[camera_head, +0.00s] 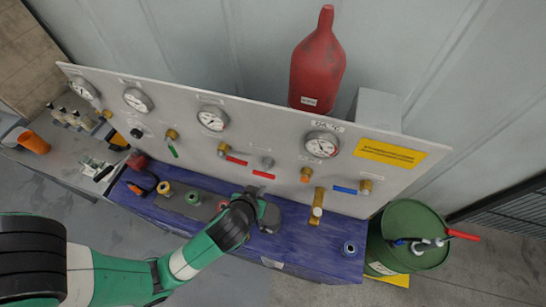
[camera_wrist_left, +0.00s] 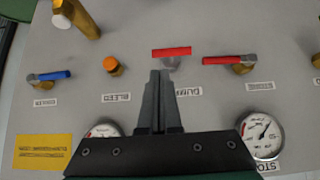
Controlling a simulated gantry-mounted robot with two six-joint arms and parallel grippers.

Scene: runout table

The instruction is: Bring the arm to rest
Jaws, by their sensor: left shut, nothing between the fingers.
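My left arm (camera_head: 190,260) comes in from the lower left, over the purple-blue bench. Its gripper (camera_head: 262,206) is in front of the lower edge of the grey panel (camera_head: 190,112). In the left wrist view the two fingers (camera_wrist_left: 160,78) are together with nothing between them. The fingertips appear just beside the red handle (camera_wrist_left: 171,52) of the middle valve and partly cover the label there. I cannot tell whether they touch the panel. My right gripper is not in view.
A green drum (camera_head: 410,235) is at the right. Small coloured parts lie along the bench (camera_head: 310,245). Bare floor (camera_head: 470,275) shows lower right.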

